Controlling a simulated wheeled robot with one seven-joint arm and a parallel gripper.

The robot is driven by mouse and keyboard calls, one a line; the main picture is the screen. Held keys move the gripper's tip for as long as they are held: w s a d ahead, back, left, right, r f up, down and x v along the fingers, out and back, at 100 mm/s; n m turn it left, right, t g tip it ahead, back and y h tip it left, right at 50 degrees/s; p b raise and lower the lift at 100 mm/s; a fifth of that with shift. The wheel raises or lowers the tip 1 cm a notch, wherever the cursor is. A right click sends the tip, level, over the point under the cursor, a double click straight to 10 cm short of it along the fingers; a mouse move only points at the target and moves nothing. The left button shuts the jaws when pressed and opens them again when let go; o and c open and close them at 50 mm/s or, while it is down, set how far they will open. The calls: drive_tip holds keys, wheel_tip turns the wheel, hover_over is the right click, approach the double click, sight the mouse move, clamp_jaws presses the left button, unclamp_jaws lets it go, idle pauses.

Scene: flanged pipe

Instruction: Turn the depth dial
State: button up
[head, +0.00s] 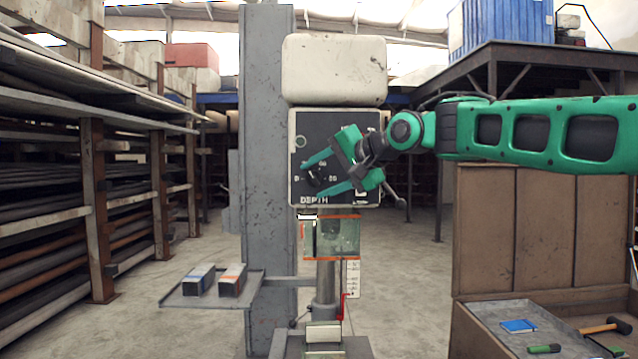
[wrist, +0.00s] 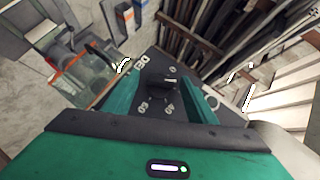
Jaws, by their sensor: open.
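The depth dial (head: 318,178) is a dark knob on the black front panel of the drill press head, above the word DEPTH, with numbers around it. It also shows in the wrist view (wrist: 158,78), in the middle between the fingers. My gripper (head: 312,181) is open, reaching in from the right. Its green fingers lie on either side of the dial, one above and one below in the head view. In the wrist view my gripper (wrist: 159,82) has a gap between each finger and the knob. I cannot tell how deep the fingertips reach around it.
A lever (head: 396,198) sticks out at the panel's lower right. A clear guard (head: 333,236) hangs below the head. A side tray (head: 208,299) holds two metal blocks. A workbench (head: 480,310) with tools stands at the right. Pipe racks (head: 95,170) line the left; floor between is clear.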

drive_tip(key=c, duration=1.1)
drive_tip(key=shift+a+h, duration=0.15)
drive_tip(key=shift+h, duration=0.15)
drive_tip(key=n+h, duration=0.1)
drive_tip(key=h, duration=0.1)
drive_tip(key=n+g+h, duration=0.1)
drive_tip(key=shift+a+r+n, duration=0.15)
drive_tip(key=shift+a+n, duration=0.1)
drive_tip(key=shift+n, duration=0.05)
drive_tip(key=shift+a+n+h, duration=0.25)
drive_tip(key=shift+n+h, duration=0.55)
drive_tip(key=shift+h, duration=0.7)
drive_tip(key=shift+n+h, duration=0.3)
drive_tip(key=shift+h, duration=0.4)
drive_tip(key=shift+d+n+h, duration=0.1)
drive_tip(key=shift+n+h, duration=0.2)
drive_tip(key=shift+h, duration=0.3)
